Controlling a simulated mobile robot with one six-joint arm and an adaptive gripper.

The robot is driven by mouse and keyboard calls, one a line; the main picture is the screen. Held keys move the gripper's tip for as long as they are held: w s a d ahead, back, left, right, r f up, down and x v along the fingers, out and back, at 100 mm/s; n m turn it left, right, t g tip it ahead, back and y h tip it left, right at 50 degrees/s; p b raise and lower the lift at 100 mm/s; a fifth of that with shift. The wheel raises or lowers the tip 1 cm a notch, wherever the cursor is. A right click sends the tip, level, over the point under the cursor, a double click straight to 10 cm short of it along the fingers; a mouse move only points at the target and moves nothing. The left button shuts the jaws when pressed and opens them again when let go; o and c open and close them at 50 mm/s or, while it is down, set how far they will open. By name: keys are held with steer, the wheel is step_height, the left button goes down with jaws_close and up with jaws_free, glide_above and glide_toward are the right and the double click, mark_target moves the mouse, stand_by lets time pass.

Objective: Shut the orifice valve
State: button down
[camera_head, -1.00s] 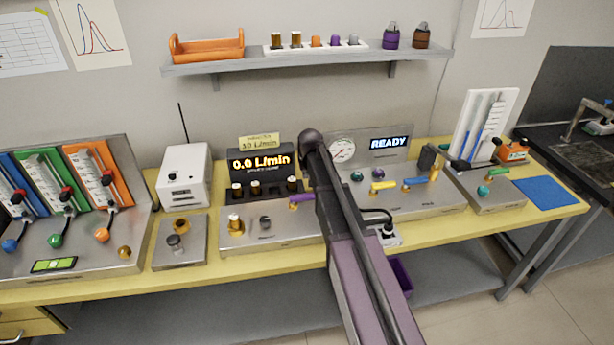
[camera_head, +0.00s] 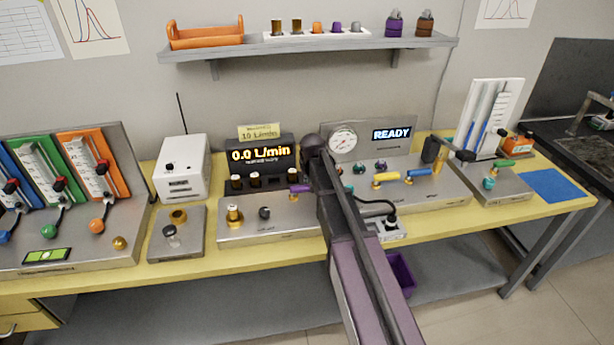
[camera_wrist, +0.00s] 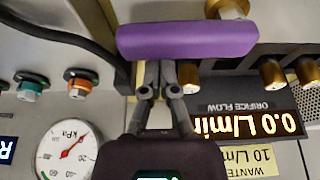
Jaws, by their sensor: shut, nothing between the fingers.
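A purple valve handle (camera_head: 299,189) sits on the middle metal panel, below the orange flow display (camera_head: 261,155). In the wrist view the purple handle (camera_wrist: 187,38) lies nearly level across the top. My gripper (camera_wrist: 156,82) is shut and empty, its fingertips close to the handle's lower edge in that picture; whether they touch it I cannot tell. The display, labelled orifice flow (camera_wrist: 248,123), reads 0.0 L/min and is upside down in the wrist view. My arm hides the gripper in the head view.
A round kPa gauge (camera_wrist: 67,150) and teal (camera_wrist: 28,88) and orange (camera_wrist: 80,82) fittings are beside my gripper. Brass-capped knobs (camera_wrist: 272,74) stand on the other side. A black cable (camera_wrist: 60,35) crosses a wrist-view corner. A yellow handle (camera_head: 386,179) is right of my arm.

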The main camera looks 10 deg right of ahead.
steer(key=shift+s+d, duration=0.25)
steer(key=shift+d, duration=0.05)
stand_by(0.5)
